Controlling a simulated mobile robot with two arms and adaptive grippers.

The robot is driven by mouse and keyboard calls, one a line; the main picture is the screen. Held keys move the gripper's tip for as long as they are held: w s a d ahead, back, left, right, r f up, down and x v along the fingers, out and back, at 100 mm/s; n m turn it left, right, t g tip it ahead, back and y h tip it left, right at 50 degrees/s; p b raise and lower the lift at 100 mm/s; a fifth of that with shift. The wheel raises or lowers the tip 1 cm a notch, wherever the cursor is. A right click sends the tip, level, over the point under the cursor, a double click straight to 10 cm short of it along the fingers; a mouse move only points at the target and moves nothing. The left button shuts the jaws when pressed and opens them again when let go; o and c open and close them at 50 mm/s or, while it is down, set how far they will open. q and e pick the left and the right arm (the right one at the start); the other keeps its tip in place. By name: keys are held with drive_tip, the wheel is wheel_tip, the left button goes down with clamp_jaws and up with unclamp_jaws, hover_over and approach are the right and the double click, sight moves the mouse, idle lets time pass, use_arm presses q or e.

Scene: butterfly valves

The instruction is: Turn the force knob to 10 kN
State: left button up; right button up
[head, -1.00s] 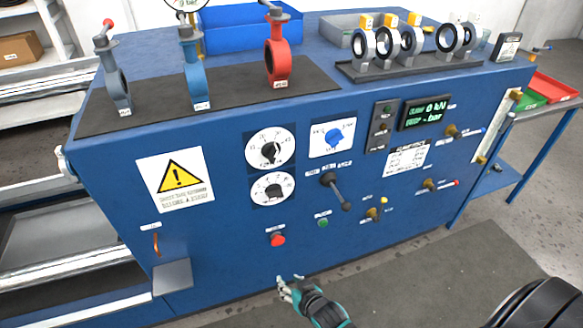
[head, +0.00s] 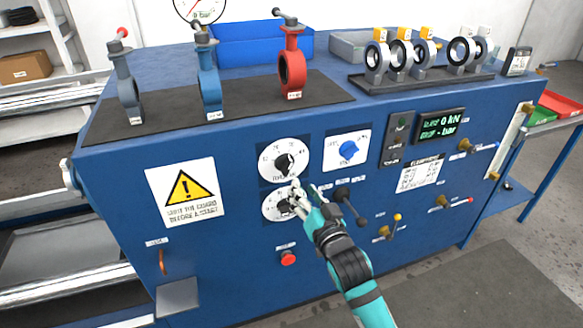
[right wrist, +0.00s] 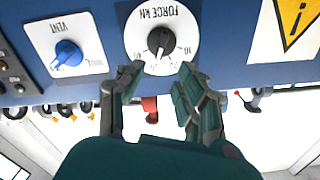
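The force knob is a black knob (head: 284,163) on a round white dial on the front of the blue bench, the upper of two dials. In the right wrist view the knob (right wrist: 161,41) appears upside down, with "FORCE kN" and a 10 mark on its dial. My right gripper (head: 298,194) is in front of the lower dial, just below the force knob, and partly hides that dial. In the right wrist view its two fingers (right wrist: 158,76) are apart, with nothing between the tips. The knob's exact pointer setting is hard to read. My left gripper is out of view.
A blue vent knob (head: 348,149) is right of the force dial. A dark lever (head: 349,205) is close right of my gripper, and a red button (head: 288,258) is below. The display (head: 439,124) reads 0 kN. Valves stand on the bench top.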

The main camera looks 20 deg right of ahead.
sight(290, 167)
drive_tip(key=w, duration=0.9)
drive_tip(key=shift+w+a, duration=0.2)
drive_tip(key=shift+w, duration=0.1)
drive_tip(key=shift+c, duration=0.3)
clamp_jaws()
